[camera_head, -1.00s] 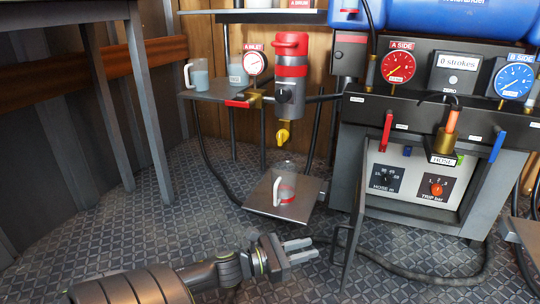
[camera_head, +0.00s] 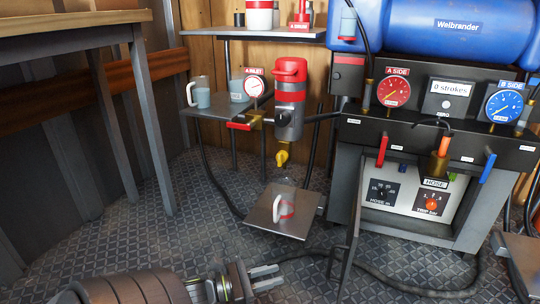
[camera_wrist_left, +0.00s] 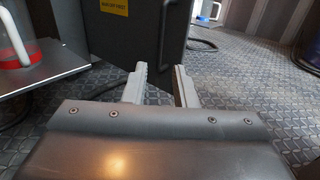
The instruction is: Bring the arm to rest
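My left gripper (camera_head: 266,276) is low over the patterned metal floor, at the bottom of the head view. Its two grey fingers point right with a gap between them and nothing in it. The left wrist view also shows the fingers (camera_wrist_left: 160,82) apart and empty. My left arm comes in from the bottom left. My right gripper is not in view.
A small metal shelf (camera_head: 262,220) with a clear jug (camera_head: 283,206) stands beyond the gripper. A red and grey cylinder (camera_head: 290,105) hangs above it. The gauge machine (camera_head: 440,140) stands at right. A dark hose (camera_head: 400,284) lies on the floor.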

